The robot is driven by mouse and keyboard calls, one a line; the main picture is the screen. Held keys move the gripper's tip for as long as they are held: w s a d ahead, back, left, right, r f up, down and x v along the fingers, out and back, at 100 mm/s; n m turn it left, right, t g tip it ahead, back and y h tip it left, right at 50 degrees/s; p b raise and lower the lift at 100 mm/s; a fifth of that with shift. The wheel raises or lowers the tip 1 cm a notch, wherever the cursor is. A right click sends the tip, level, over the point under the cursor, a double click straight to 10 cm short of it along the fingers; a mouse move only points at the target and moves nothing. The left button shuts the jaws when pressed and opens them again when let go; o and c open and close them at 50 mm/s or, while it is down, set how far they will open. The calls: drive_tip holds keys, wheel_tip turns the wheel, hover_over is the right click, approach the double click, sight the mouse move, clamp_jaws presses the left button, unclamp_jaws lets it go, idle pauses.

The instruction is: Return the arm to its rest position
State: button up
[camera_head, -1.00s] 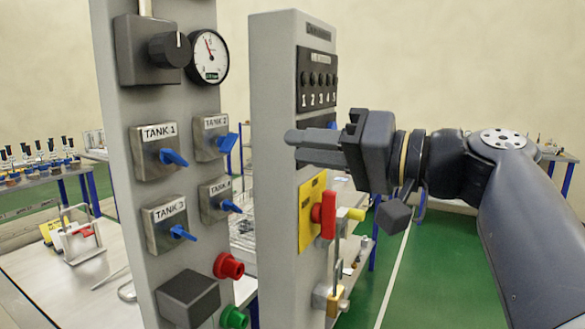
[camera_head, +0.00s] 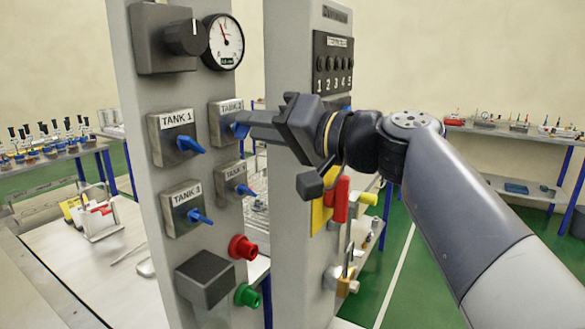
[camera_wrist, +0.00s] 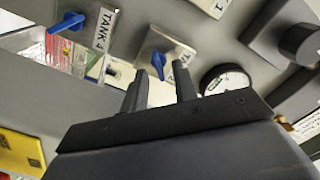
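My gripper (camera_head: 245,122) is at the end of my arm, in front of the two grey panels. In the head view its fingers point left and their tips overlap the tank 2 valve plate (camera_head: 222,110). In the wrist view the two dark fingers (camera_wrist: 160,85) stand apart with a gap between them and nothing held. My arm (camera_head: 440,170) reaches in from the lower right.
The left panel (camera_head: 150,90) carries labelled tank valves, a gauge (camera_head: 224,42), a black knob (camera_head: 187,38), and red (camera_head: 243,247) and green (camera_head: 247,295) buttons. The right panel (camera_head: 285,200) carries a red handle (camera_head: 341,199) and a padlock (camera_head: 347,284).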

idle(0.4)
drive_tip(key=b+v, duration=0.2)
drive_tip(key=v, duration=0.9)
drive_tip(key=w+a+n+p, duration=0.4)
drive_tip(key=a+n+p, duration=0.3)
drive_tip(key=n, duration=0.4)
drive_tip(key=shift+a+n+p, duration=0.3)
drive_tip(key=shift+a, duration=0.5)
idle(0.8)
drive_tip(key=shift+w+r, duration=0.1)
drive_tip(key=shift+r, duration=0.05)
